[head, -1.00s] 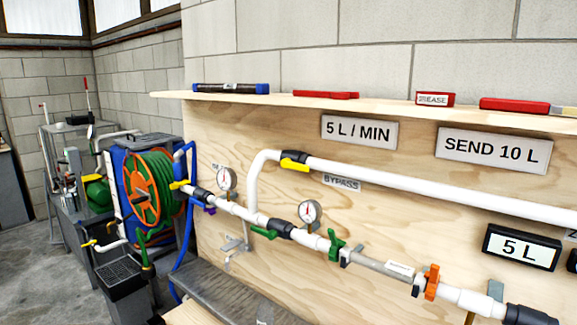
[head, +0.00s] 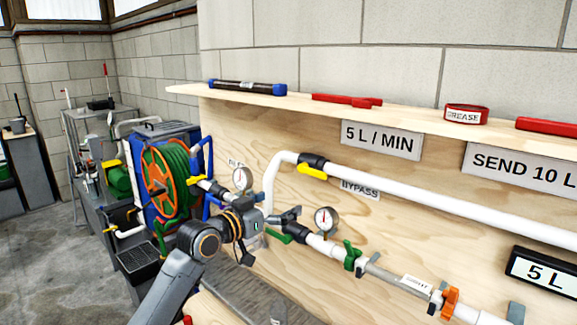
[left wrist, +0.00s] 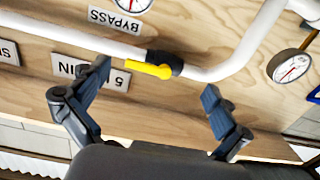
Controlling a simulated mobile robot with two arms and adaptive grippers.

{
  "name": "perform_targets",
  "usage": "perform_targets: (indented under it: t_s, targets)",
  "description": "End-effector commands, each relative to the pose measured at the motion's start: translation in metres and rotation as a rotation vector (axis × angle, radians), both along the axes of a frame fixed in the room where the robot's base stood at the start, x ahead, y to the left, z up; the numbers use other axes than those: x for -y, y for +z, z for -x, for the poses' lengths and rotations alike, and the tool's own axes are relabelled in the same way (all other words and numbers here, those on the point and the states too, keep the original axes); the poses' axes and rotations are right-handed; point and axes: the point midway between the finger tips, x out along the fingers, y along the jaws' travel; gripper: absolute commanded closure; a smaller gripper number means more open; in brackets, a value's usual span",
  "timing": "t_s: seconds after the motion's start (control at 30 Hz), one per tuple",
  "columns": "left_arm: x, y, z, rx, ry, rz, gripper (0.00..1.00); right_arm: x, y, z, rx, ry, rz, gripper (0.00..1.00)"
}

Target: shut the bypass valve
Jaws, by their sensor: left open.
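The bypass valve (head: 318,160) is a black body on the white pipe beside the BYPASS label (head: 360,189). Its yellow handle (head: 312,171) lies roughly along the pipe; it also shows in the left wrist view (left wrist: 148,70). My left gripper (head: 278,208) is open and empty, in front of the board, below and left of the handle in the head view. In the left wrist view its fingers (left wrist: 158,82) are spread to either side of the yellow handle, apart from it. My right gripper is not in view.
A lower pipe run carries gauges (head: 326,220), a green valve handle (head: 352,256) and an orange one (head: 449,302). A wooden shelf (head: 400,116) runs above. A green hose reel (head: 165,182) stands at left. My left arm partly hides the lower pipe.

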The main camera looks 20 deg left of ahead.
Motion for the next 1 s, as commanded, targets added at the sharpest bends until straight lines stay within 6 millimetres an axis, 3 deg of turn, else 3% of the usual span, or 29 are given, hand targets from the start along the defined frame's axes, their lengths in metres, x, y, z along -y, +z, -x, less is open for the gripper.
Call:
perform_targets:
  t_s: [0.03,0.1,0.2,0.37,0.8,1.0]
  targets:
    - [0.004,0.021,0.005,0.029,-0.017,-0.007,0.0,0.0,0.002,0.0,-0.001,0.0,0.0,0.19]
    - [0.008,0.038,0.01,0.052,-0.033,-0.011,0.0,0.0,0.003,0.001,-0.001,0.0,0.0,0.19]
    - [0.011,0.045,0.009,0.062,-0.041,-0.011,0.0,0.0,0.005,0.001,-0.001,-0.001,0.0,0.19]
    - [0.019,0.047,-0.01,0.06,-0.041,-0.008,0.0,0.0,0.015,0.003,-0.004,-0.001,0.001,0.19]
    - [0.049,0.047,-0.093,0.06,-0.04,-0.009,0.0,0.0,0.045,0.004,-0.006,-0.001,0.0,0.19]
    - [0.056,0.044,-0.112,0.06,-0.04,-0.011,0.0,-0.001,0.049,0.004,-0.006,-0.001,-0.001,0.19]
